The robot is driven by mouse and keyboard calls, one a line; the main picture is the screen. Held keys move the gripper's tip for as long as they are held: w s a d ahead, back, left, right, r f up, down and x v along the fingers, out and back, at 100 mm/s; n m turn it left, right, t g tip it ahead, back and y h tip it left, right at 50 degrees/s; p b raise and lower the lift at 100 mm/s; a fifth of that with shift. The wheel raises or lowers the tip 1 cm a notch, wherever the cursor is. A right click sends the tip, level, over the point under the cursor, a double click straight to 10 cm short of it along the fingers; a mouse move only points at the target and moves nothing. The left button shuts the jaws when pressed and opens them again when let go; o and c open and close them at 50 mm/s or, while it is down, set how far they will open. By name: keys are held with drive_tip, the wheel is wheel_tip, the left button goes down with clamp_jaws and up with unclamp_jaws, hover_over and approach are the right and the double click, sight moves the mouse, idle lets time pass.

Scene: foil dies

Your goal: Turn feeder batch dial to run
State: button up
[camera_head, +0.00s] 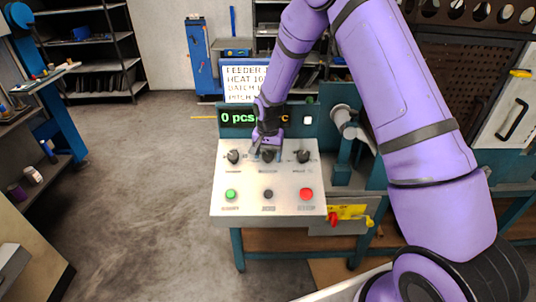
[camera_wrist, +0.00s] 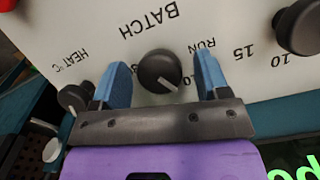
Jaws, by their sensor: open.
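In the head view my gripper (camera_head: 267,148) is over the middle knob.
Similar knobs flank the dial: left (camera_head: 233,156) and right (camera_head: 303,156). Below are a green button (camera_head: 230,194), a black one (camera_head: 268,194) and a red one (camera_head: 306,194). A display (camera_head: 237,118) reading "0 pcs" and a partly hidden sign (camera_head: 240,84) stand behind.

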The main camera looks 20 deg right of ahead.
drive_tip(key=c, duration=0.9)
drive_tip(key=shift+n, duration=0.4)
drive_tip(key=n+h, duration=0.1)
drive_tip(key=n, duration=0.1)
drive_tip(key=n+h, duration=0.1)
drive_tip(key=n, duration=0.2)
drive_tip(key=shift+a, duration=0.1)
drive_tip(key=n, duration=0.2)
drive_tip(key=n+h, duration=0.1)
drive_tip(key=n, duration=0.2)
drive_tip(key=shift+n+t+h, duration=0.3)
drive_tip(key=o, duration=0.9)
